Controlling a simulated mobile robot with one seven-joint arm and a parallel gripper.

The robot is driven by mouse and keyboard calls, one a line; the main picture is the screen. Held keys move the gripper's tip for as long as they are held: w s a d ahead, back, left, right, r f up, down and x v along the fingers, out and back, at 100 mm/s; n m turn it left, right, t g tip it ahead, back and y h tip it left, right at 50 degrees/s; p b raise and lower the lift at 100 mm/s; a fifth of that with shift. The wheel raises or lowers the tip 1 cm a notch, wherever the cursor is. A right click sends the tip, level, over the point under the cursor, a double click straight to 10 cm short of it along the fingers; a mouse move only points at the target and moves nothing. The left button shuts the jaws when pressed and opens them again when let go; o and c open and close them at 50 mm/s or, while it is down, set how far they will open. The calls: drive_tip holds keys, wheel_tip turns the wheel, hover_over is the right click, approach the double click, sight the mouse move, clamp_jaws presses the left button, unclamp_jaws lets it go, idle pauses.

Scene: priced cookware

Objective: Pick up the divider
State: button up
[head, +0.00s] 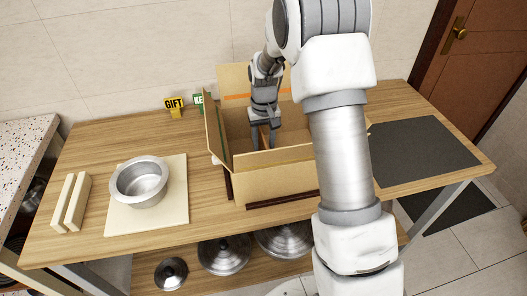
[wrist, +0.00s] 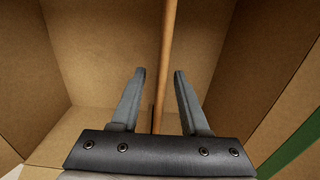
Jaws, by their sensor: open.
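The divider (wrist: 166,50) is a thin, light-brown upright panel seen edge-on in the wrist view, inside the cardboard box (head: 273,185). My gripper (wrist: 157,75) is open, with one finger on each side of the divider and a gap to each finger. In the head view my gripper (head: 263,141) reaches down into the open box, where a small brown part of the divider shows between the fingers. The lower part of the divider is hidden behind the gripper and the box's front wall.
The box stands with raised flaps on a wooden table (head: 90,165). A metal pot (head: 140,183) sits on a pale board, beside two pale bars (head: 71,202). A GIFT sign (head: 174,105) stands behind. A dark mat (head: 420,150) lies clear at right. Lids lie on the lower shelf.

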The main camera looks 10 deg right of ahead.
sight(263, 149)
wheel_tip(263, 149, down, 3)
drive_tip(key=shift+w+f, duration=0.1)
drive_tip(key=shift+f, duration=0.05)
clamp_jaws()
idle(1.4)
